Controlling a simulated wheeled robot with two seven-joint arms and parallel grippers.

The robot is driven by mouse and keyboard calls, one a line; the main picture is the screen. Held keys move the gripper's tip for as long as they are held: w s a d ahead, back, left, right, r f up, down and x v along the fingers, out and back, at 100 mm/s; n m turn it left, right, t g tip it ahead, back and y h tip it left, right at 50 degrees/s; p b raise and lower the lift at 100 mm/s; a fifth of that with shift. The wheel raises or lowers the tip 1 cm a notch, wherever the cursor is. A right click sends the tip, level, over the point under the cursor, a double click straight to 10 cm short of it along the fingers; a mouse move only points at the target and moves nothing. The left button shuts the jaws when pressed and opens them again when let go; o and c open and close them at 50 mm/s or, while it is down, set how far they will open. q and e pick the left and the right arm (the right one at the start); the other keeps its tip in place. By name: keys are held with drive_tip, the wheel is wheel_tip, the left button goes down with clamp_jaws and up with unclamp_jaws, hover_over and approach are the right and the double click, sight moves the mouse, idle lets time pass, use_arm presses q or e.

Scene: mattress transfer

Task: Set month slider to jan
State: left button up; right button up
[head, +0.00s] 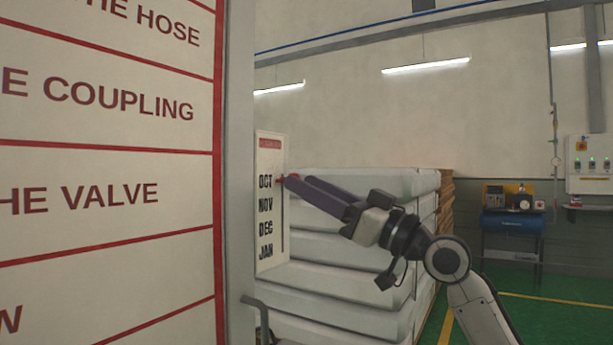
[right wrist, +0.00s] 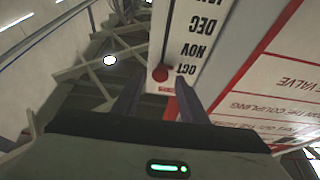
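The month board (head: 267,240) is a narrow white panel with a vertical slot, reading OCT, NOV, DEC, JAN from top to bottom. The slider's red knob (head: 280,179) is at the OCT row, at the top of the visible list. My right gripper (head: 289,179) reaches in from the right with its fingertips at the knob. In the right wrist view the knob (right wrist: 160,74) lies between and just beyond the two parted fingers (right wrist: 157,100), with gaps on both sides. Contact cannot be told. My left gripper is not in view.
A large white sign with red lines (head: 110,180) fills the left. A stack of white mattresses (head: 340,250) stands behind the board and my right arm.

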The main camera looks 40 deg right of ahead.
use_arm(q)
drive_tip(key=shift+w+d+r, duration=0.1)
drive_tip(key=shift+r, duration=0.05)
use_arm(e)
drive_tip(key=shift+w+a+r, duration=0.15)
drive_tip(key=shift+w+a, duration=0.05)
drive_tip(key=shift+w, duration=0.3)
clamp_jaws()
drive_tip(key=b, duration=1)
approach(281, 244)
drive_tip(key=x, duration=0.3)
drive_tip(key=r+x, duration=0.1)
drive_tip(key=shift+w+d+r, duration=0.15)
drive_tip(key=shift+w, duration=0.05)
drive_tip(key=shift+f+b, duration=0.25)
drive_tip(key=shift+b, duration=0.05)
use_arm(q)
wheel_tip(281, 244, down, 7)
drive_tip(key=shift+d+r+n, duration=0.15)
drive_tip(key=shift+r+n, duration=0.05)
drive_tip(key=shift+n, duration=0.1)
use_arm(e)
drive_tip(key=shift+w+f, duration=0.1)
drive_tip(key=shift+f, duration=0.05)
